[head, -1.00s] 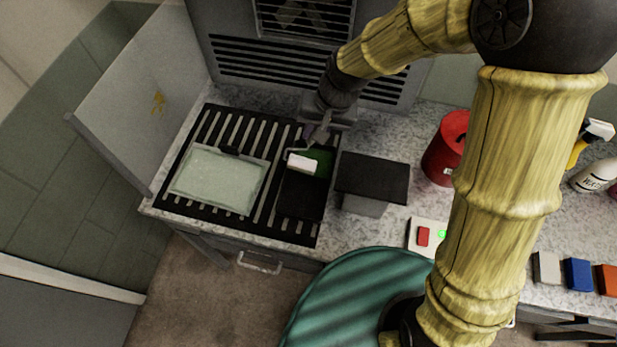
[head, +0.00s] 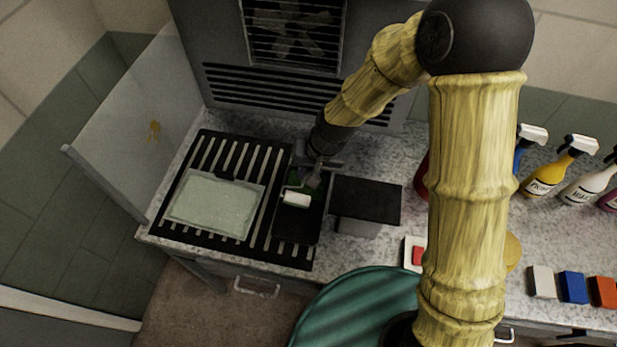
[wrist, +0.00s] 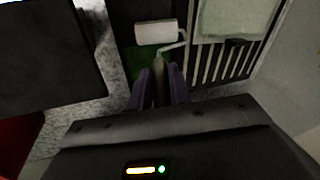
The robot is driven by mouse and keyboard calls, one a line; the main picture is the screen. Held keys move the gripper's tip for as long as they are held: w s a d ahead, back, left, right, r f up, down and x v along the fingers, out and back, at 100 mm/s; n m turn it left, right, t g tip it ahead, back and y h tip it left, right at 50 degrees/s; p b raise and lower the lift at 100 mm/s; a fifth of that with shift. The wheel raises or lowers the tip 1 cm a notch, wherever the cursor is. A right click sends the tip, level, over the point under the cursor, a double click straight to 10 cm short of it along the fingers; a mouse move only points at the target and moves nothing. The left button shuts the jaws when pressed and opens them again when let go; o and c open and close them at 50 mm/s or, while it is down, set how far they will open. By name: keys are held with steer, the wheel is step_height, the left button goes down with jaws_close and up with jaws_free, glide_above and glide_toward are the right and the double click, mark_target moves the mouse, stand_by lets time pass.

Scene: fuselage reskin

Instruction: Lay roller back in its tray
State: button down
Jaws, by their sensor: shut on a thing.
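My gripper (head: 313,178) is shut on the handle of the white roller (head: 296,199). In the wrist view, the purple fingers of my gripper (wrist: 159,90) pinch the handle, and the white roller (wrist: 156,32) lies beyond the fingertips on its bent wire frame. The tray (head: 296,227) is dark, with a green patch at its far end. The roller is over the tray in the head view. I cannot tell whether it touches the tray's floor.
A pale panel (head: 213,206) lies on the slotted black rack left of the tray. A dark box-like stand (head: 365,200) is close on the right. Spray bottles (head: 549,178) and coloured blocks (head: 573,287) are farther right. A translucent upright panel (head: 140,130) borders the left.

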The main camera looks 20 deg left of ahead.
steer(key=shift+f+p, duration=0.45)
steer(key=shift+f, duration=1.4)
steer(key=shift+f, duration=0.1)
steer(key=c, duration=1.3)
jaws_free()
steer(key=shift+w+r, duration=0.1)
steer(key=shift+r, duration=0.35)
steer(key=b+v, duration=0.2)
steer(key=v, duration=0.9)
steer(key=shift+r, duration=0.15)
steer(key=shift+d, duration=0.15)
